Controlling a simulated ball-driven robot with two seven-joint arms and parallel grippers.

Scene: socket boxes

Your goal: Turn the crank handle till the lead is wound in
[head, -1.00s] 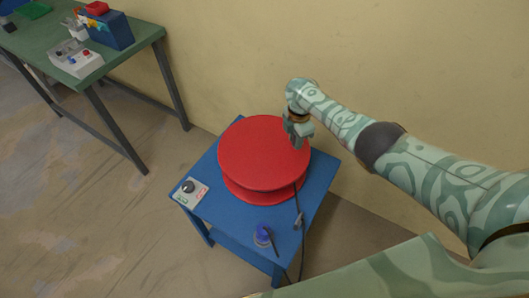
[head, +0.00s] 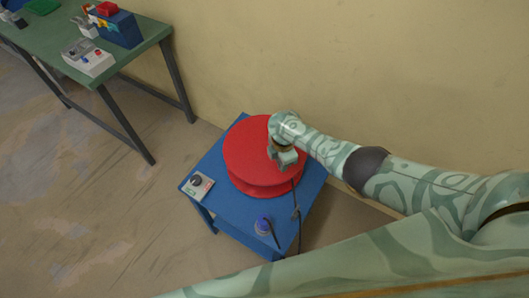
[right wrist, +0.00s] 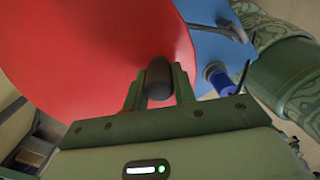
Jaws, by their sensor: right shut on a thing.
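The red reel (head: 240,150) lies flat on a small blue table. My right gripper (head: 286,163) is over the reel's right, near part, and hides the crank handle in the head view. In the right wrist view the handle is a dark upright knob (right wrist: 159,78) on the red disc, and my right gripper (right wrist: 160,85) is shut on it, one finger on each side. The black lead (head: 297,190) comes off the reel's right side, with a grey piece (head: 296,214) on it near the table's right edge. My left gripper is not in view.
On the blue table (head: 235,208) are a grey box with a black knob (head: 197,184) and a blue cylinder (head: 263,225) with a dark rod. A green table (head: 140,30) with boxes stands at the upper left. A plain wall is behind.

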